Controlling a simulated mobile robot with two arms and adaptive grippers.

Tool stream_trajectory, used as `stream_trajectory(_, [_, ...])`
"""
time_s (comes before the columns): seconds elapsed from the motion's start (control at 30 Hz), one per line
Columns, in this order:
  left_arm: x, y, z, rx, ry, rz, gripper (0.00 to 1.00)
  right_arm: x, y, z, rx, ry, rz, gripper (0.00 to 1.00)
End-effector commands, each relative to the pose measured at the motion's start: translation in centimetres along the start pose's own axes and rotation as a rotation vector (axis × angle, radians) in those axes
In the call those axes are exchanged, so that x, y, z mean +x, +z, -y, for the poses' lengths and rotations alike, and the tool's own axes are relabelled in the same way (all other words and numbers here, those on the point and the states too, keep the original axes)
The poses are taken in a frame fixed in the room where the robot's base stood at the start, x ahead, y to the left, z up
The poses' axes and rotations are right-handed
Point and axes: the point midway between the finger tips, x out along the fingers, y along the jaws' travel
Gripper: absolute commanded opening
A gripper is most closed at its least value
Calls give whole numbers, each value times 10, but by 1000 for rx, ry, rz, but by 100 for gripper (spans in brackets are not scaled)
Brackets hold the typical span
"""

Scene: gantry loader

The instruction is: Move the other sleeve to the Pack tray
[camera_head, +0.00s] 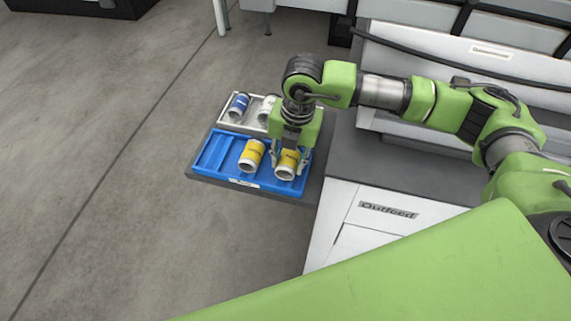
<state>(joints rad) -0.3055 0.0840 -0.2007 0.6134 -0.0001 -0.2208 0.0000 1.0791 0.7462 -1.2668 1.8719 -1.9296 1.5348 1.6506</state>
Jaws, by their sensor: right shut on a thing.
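My right gripper (290,158) reaches down over the right part of a blue tray (208,153) and is shut on a yellow and white sleeve (287,167). The sleeve is at the tray's right side; I cannot tell whether it rests on the tray or is slightly lifted. A second yellow and white sleeve (251,156) lies to its left in the blue tray. The blue tray's left part is empty. A small label on the tray's front is too small to read. My left gripper is not in view.
Behind the blue tray a pale tray (228,122) holds a blue and white sleeve (238,105) and a white one (266,108), partly hidden by my arm. Open floor lies to the left.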

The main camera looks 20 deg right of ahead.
Motion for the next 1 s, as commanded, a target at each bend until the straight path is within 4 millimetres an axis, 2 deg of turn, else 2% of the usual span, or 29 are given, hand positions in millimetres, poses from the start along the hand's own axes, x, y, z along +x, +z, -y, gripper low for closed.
stream_trajectory(0.27, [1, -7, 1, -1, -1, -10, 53, 0, 2, 0, 0, 2, 1, 1])
stream_trajectory(0.3, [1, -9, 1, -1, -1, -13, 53, 0, 2, 0, 0, 2, 1, 38])
stream_trajectory(0.37, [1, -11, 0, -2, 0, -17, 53, 0, 2, 0, 0, 2, 1, 53])
stream_trajectory(0.6, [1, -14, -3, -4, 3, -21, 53, 0, 2, 0, 0, 1, 1, 53])
stream_trajectory(0.77, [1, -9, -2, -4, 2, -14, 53, -3, 2, 0, 0, 0, 1, 53])
stream_trajectory(0.87, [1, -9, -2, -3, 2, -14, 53, -14, 2, 0, 0, 1, 2, 53])
stream_trajectory(1.0, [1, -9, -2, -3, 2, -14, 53, -42, 2, 0, -1, 3, 3, 53])
